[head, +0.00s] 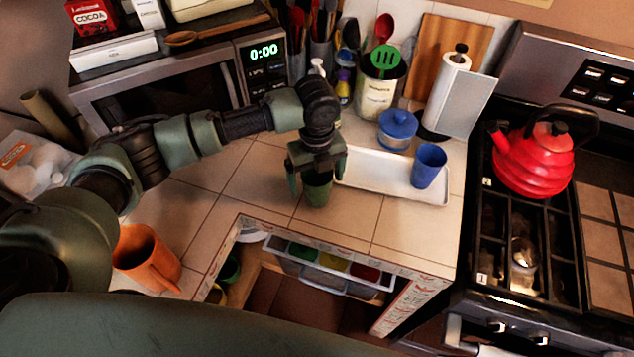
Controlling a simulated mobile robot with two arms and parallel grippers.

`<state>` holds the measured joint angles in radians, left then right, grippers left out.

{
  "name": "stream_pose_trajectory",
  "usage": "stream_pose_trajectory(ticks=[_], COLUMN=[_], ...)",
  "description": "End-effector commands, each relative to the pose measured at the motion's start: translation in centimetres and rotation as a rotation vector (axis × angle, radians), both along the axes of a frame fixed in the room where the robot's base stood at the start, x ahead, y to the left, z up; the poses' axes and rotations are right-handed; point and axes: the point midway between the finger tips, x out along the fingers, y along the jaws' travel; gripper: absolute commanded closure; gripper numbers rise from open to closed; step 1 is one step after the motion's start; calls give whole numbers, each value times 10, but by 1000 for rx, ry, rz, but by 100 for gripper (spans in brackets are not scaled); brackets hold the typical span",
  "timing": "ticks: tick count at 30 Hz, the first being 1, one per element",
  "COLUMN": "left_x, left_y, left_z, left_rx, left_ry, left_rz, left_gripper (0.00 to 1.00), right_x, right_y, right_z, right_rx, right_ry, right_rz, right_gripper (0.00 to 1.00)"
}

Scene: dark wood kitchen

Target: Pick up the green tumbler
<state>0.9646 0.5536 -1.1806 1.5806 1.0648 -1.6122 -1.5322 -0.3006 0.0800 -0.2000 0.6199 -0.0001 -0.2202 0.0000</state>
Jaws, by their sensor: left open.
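The green tumbler (318,193) stands upright on the tiled counter, left of the white tray. My left gripper (316,177) points down over it from above. Its two fingers are open, one on each side of the tumbler's upper part. I cannot tell whether the fingers touch it. The gripper body hides part of the tumbler's rim. My right gripper is not in view.
A white tray (381,178) with a blue cup (428,166) is close on the right. A blue-lidded pot (397,129) stands behind it. An orange mug (146,258) is at the left. The counter's front edge is near, above an open drawer (330,272). A red kettle (533,162) sits on the stove.

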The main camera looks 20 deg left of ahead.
Motion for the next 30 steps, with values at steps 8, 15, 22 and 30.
stream_pose_trajectory(ticks=[8,15,22,30], left_x=[0,0,0,1], left_y=[0,0,0,-1], left_z=[-18,-18,-17,-12], left_rx=[0,0,0,-1], left_ry=[-1,-1,-1,-3], left_rz=[-2,-2,-1,-1], left_gripper=[8,38,73,73], right_x=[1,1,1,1], right_y=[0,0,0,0], right_z=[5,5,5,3], right_rx=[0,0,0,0], right_ry=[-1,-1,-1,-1], right_rz=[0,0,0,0], right_gripper=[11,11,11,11])
